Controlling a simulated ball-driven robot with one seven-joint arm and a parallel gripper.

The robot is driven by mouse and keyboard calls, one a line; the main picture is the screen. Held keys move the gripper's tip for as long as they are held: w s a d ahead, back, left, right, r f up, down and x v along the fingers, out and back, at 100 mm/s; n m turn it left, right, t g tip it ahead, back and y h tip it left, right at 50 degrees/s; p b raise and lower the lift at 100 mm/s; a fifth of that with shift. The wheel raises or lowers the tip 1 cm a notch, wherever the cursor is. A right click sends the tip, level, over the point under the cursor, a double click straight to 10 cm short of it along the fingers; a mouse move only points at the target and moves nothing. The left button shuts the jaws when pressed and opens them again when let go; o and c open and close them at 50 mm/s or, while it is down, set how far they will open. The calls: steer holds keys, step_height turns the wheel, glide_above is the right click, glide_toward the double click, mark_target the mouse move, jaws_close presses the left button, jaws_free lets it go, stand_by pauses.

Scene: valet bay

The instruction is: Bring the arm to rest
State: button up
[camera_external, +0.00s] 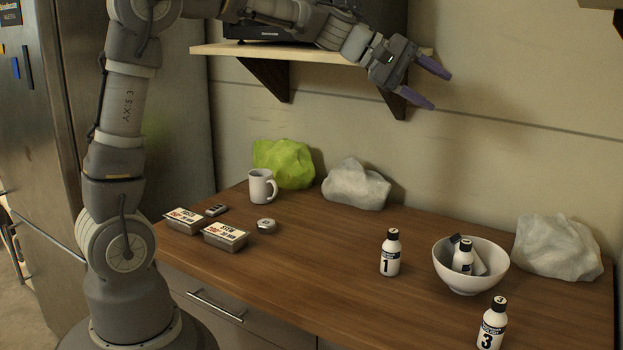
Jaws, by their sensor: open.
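My gripper (434,84) is at the upper middle right, in front of the wall and by the right end of the wooden shelf. Its two purple fingers are spread apart with nothing between them. It is well above the wooden counter and touches no object that I can see. My arm rises at the left, bends over at the top of the picture and reaches right. The top of the bend is cut off by the picture's edge.
The shelf (300,52) holds a dark appliance. The counter (330,285) bears a white bowl (470,282) with a bottle and other items inside, bottle 1 (390,254), bottle 3 (491,325), a mug (262,187), labelled containers (226,236) and crumpled bags (356,184). Mid-counter is clear.

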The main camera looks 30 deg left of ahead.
steer(key=a+r+m+t+y+b, duration=0.1)
steer(key=a+r+m+t+y, duration=0.2)
steer(key=a+r, duration=0.3)
steer(key=a+r+m+t+y+b, duration=0.2)
steer(key=a+r, duration=0.4)
steer(key=a, duration=0.8)
steer(key=shift+s+a+m+t+y+b, duration=0.2)
steer(key=shift+m+t+y+b, duration=0.15)
steer(key=shift+m+t, duration=0.35)
steer(key=s+a+r+t+y, duration=0.1)
steer(key=s+a+r, duration=0.1)
steer(key=a, duration=0.2)
steer(key=s+a+r+m+t+y+b, duration=0.1)
steer(key=s+a+r+y, duration=0.1)
steer(key=a+r, duration=0.1)
steer(key=s+a+r+m+t+y, duration=0.1)
steer(key=a+r+y, duration=0.1)
steer(key=a, duration=0.3)
steer(key=shift+s+r, duration=0.4)
steer(key=shift+r, duration=0.15)
steer(key=shift+s+a+r, duration=0.1)
steer(key=shift+r, duration=0.1)
steer(key=shift+r, duration=0.1)
